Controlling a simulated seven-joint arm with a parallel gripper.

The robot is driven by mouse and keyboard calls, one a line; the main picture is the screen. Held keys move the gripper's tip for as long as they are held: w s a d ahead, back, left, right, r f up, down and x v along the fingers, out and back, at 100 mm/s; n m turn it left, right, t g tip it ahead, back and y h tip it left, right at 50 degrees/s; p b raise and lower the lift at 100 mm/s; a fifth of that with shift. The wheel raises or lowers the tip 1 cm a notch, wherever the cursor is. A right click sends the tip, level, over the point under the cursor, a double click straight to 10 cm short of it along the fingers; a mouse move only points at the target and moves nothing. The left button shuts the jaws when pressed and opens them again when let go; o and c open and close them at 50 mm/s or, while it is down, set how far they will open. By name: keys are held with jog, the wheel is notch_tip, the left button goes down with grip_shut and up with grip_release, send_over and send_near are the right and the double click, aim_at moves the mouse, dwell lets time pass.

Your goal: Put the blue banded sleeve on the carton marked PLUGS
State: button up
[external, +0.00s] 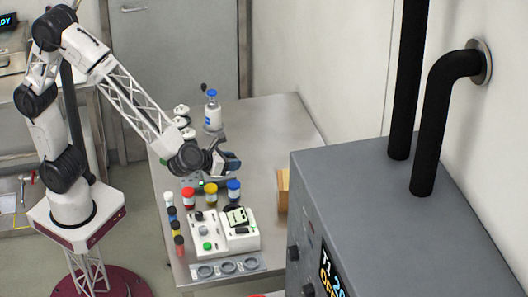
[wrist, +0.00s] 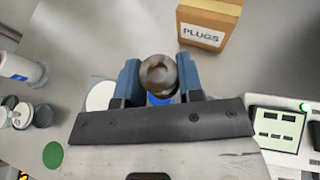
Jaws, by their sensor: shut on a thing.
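My gripper (wrist: 160,80) is shut on the sleeve (wrist: 158,73), which sits between the two blue fingers. In the wrist view I see the sleeve's grey-brown round end, with some blue below it. The carton marked PLUGS (wrist: 207,24) is a tan box at the top right of the wrist view, apart from the sleeve. In the external view my gripper (external: 229,162) is above the steel table. The carton (external: 283,188) stands to its right and is partly hidden by the grey cabinet. The sleeve cannot be made out there.
The large grey cabinet (external: 400,215) blocks the right side of the external view. Below my gripper are jars with red, yellow and blue (external: 234,190) lids, and a white device (external: 222,235). A blue-capped bottle (external: 212,112) stands behind. The table's far right is clear.

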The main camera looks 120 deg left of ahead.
jog(key=shift+w, duration=0.1)
dwell(0.3)
send_over(279, 187)
jog(key=shift+f, duration=0.75)
jog(key=shift+f, duration=0.1)
dwell(0.3)
jog(key=shift+f, duration=1.65)
jog(key=shift+f, duration=0.15)
jog(key=o, duration=1)
